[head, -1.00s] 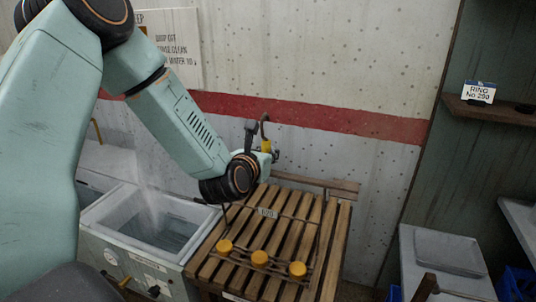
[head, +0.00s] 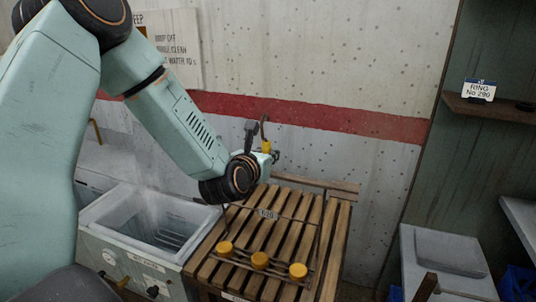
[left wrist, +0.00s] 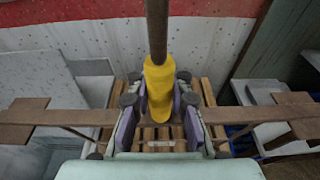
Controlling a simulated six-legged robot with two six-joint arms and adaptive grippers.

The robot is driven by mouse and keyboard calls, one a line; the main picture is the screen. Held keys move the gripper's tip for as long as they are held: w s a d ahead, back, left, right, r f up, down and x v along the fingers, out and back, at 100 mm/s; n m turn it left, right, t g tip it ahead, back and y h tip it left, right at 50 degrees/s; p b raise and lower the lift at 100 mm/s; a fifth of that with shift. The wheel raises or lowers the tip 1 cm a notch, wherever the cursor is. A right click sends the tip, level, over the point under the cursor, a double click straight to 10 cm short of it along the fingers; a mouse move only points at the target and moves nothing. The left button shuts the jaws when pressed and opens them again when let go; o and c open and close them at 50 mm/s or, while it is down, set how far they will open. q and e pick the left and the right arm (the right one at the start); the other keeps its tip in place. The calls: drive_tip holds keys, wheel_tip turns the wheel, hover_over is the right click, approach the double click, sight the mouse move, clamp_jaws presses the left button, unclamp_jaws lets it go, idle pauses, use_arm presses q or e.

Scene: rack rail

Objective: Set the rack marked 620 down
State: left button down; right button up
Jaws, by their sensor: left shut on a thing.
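The rack is a thin dark wire frame with a small plate (head: 267,213), whose number is too blurred to read for certain. I cannot tell whether the frame touches the slats. Its hooked dark rod carries a yellow grip (head: 265,146). My left gripper (head: 268,155) is shut on this grip, mostly hidden behind my wrist in the head view. In the left wrist view, the purple-padded fingers (left wrist: 158,108) close around the yellow grip (left wrist: 158,85). My right gripper is out of view.
A steaming open tank (head: 140,262) with a wire basket inside stands left of the bench. A wall with a red stripe (head: 330,116) stands close behind. At right are a grey lidded box (head: 450,252) and a shelf with a ring sign (head: 479,91).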

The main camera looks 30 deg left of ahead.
use_arm(q)
drive_tip(key=c, duration=1.8)
unclamp_jaws()
drive_tip(key=shift+a, duration=0.1)
drive_tip(key=o, duration=0.6)
drive_tip(key=shift+o, duration=0.3)
drive_tip(key=shift+f, duration=0.1)
drive_tip(key=shift+o, duration=0.8)
drive_tip(key=shift+s, duration=0.1)
drive_tip(key=o, duration=1)
drive_tip(key=shift+s, duration=0.1)
